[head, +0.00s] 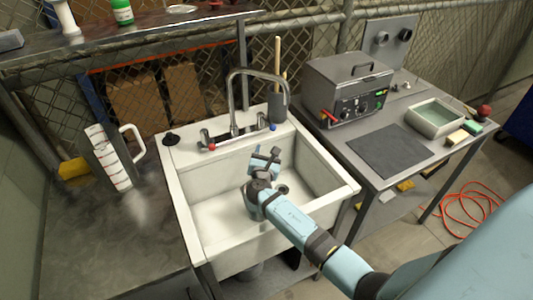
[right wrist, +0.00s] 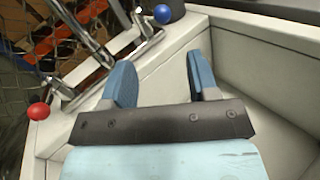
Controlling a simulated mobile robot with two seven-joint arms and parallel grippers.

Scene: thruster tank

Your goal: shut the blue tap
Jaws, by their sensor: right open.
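The blue tap (head: 272,127) is a chrome handle with a blue ball end, at the right of the faucet on the sink's back ledge. The blue ball also shows in the right wrist view (right wrist: 163,14), at the top and beyond my fingers. My right gripper (head: 264,155) is over the sink basin, a little in front of the blue tap and apart from it. In the right wrist view its two blue fingers (right wrist: 160,75) are open with nothing between them. The handle's exact angle is hard to read. My left gripper is out of view.
The red-ended tap (head: 212,146) is at the faucet's left, and the curved chrome spout (head: 234,95) rises between the taps. A grey holder (head: 277,107) with handles stands behind the blue tap. The white sink (head: 176,205) has free room. A striped jug (head: 108,160) stands left.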

